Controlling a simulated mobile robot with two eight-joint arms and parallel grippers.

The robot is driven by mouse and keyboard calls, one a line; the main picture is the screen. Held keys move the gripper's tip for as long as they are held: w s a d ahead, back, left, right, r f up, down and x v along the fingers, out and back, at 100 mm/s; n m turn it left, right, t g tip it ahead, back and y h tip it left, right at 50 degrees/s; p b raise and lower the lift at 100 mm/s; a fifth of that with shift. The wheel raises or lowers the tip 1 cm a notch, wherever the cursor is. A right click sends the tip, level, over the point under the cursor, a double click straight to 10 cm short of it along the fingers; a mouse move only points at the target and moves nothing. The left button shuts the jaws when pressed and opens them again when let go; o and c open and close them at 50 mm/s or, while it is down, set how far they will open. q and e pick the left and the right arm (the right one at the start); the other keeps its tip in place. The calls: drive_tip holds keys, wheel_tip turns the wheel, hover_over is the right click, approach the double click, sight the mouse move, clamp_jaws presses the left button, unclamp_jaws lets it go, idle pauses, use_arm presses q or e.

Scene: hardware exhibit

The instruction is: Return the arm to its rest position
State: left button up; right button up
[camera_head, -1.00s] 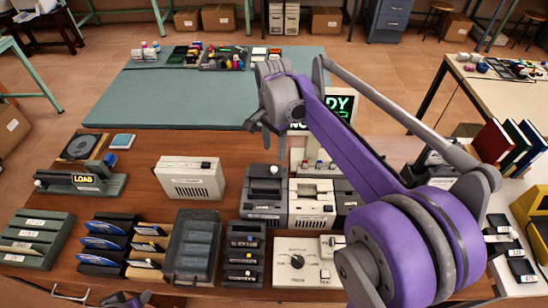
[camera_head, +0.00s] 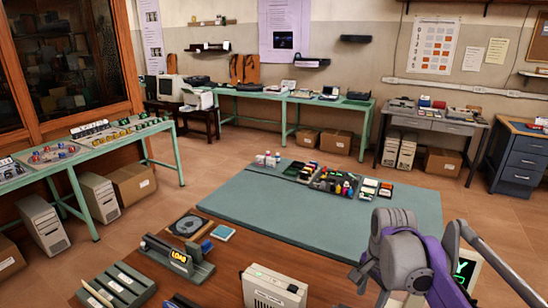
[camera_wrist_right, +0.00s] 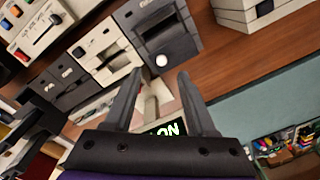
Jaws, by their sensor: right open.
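My right arm (camera_head: 412,262), purple and grey, reaches in at the lower right of the head view, over the wooden desk's right part. My right gripper (camera_wrist_right: 157,82) is open and empty in the right wrist view. Its two dark fingers are spread apart above the desk, with grey and white boxed devices (camera_wrist_right: 105,52) beyond the tips. Nothing is between the fingers. A screen with green glowing letters (camera_wrist_right: 165,130) shows just behind the fingers, partly hidden by the gripper body. My left gripper is not in view.
The wooden desk (camera_head: 222,262) carries a LOAD device (camera_head: 178,260), a white box (camera_head: 272,288) and a green rack (camera_head: 115,288). A teal mat (camera_head: 270,215) beyond it holds small parts trays at its far edge. Green benches (camera_head: 90,160) stand at the left and back. Open tiled floor lies between.

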drive_tip(key=s+a+f+n+t, duration=0.2)
drive_tip(key=s+a+f+n, duration=0.2)
drive_tip(key=s, duration=0.4)
drive_tip(key=s+a+f+n+t, duration=0.3)
drive_tip(key=s+f+n, duration=0.3)
drive_tip(key=s+n, duration=0.2)
drive_tip(key=shift+a+f+n, duration=0.25)
drive_tip(key=shift+a+n, duration=0.3)
drive_tip(key=shift+n, duration=0.15)
